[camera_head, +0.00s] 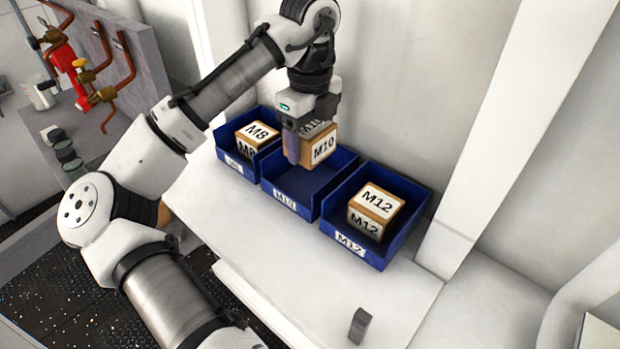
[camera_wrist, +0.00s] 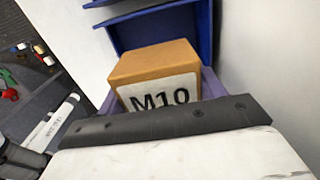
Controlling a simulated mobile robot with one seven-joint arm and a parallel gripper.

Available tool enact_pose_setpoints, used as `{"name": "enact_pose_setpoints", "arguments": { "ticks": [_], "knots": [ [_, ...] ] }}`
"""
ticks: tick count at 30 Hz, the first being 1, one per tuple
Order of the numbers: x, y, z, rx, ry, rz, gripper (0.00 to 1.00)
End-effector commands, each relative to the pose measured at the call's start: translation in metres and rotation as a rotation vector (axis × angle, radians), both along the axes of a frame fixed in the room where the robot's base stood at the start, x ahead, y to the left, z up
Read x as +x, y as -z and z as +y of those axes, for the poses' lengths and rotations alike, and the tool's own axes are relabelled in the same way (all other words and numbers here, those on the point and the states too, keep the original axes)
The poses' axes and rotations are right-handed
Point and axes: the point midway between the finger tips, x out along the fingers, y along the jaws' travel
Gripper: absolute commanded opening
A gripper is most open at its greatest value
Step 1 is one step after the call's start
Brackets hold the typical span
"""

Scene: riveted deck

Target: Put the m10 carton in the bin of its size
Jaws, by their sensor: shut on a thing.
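The M10 carton (camera_head: 322,149) is a brown box with white labels. My gripper (camera_head: 306,148) is shut on it and holds it over the rear part of the blue M10 bin (camera_head: 285,200), the middle of three bins. From this angle I cannot tell how far above the bin floor the carton is. In the wrist view the M10 carton (camera_wrist: 155,68) sits between purple-grey fingers, with the M10 label facing the camera. The gripper hides part of the carton.
The M8 bin (camera_head: 232,164) on the left holds an M8 carton (camera_head: 257,133). The M12 bin (camera_head: 350,243) on the right holds an M12 carton (camera_head: 376,207). A small grey block (camera_head: 359,325) stands on the white bench (camera_head: 300,268). A wall rises behind the bins.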

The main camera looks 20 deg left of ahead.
Motion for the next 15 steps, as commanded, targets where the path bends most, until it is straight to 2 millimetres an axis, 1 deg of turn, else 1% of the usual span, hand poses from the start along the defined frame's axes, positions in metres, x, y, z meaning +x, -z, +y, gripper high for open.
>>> {"name": "enact_pose_setpoints", "arguments": {
  "ticks": [1,4,8,15],
  "knots": [
    [0.0,0.016,0.0,0.002,-0.001,-0.002,0.37],
    [0.0,0.028,0.0,0.001,-0.002,-0.003,0.37],
    [0.0,0.037,0.001,0.002,-0.002,-0.002,0.37],
    [0.0,0.046,0.0,0.002,-0.001,-0.001,0.37]
  ]
}}
